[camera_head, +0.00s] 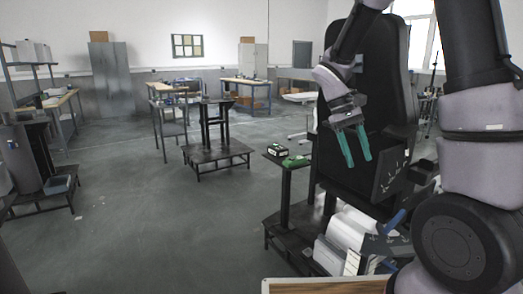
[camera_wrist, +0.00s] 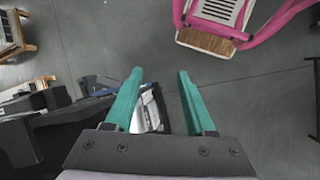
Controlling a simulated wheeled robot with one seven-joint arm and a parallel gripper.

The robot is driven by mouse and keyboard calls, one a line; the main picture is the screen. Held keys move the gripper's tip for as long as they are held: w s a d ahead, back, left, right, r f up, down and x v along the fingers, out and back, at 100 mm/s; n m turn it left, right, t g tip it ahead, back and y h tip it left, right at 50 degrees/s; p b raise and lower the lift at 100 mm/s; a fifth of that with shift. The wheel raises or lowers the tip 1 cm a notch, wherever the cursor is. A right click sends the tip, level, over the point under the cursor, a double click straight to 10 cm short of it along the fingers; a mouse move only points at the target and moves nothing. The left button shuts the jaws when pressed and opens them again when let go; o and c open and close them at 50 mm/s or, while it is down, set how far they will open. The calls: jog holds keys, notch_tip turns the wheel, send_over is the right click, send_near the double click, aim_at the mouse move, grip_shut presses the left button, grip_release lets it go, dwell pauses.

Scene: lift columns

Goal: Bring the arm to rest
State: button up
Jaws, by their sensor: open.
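My gripper (camera_head: 356,147) hangs at the right of the head view, with two teal fingers pointing down and spread apart. It is open, and nothing shows between its fingertips there. My arm comes into the head view from the upper right. In the wrist view the gripper (camera_wrist: 160,75) also shows its teal fingers apart. A black and white item lies beyond and below the fingers, and I cannot tell how far off it is. In the head view a tall black seat-like column (camera_head: 368,80) stands behind the gripper.
A small stand (camera_head: 285,185) with green and black items is left of the gripper. A black platform (camera_head: 217,155) stands mid-floor. Workbenches (camera_head: 245,82) and a grey cabinet (camera_head: 111,80) line the back. A pink frame (camera_wrist: 262,35) shows in the wrist view. The floor at centre left is clear.

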jog(key=s+r+m+t+y, duration=0.3)
jog(key=s+r+t, duration=0.2)
jog(key=r, duration=0.3)
jog(key=s+a+r+m+t+y, duration=0.1)
jog(key=s+r+m+t+y, duration=0.1)
jog(key=s+r+t, duration=0.3)
notch_tip(320, 180, up, 4)
jog(key=shift+s+m+t+y, duration=0.4)
jog(key=shift+s+m, duration=0.3)
jog(key=shift+s, duration=0.2)
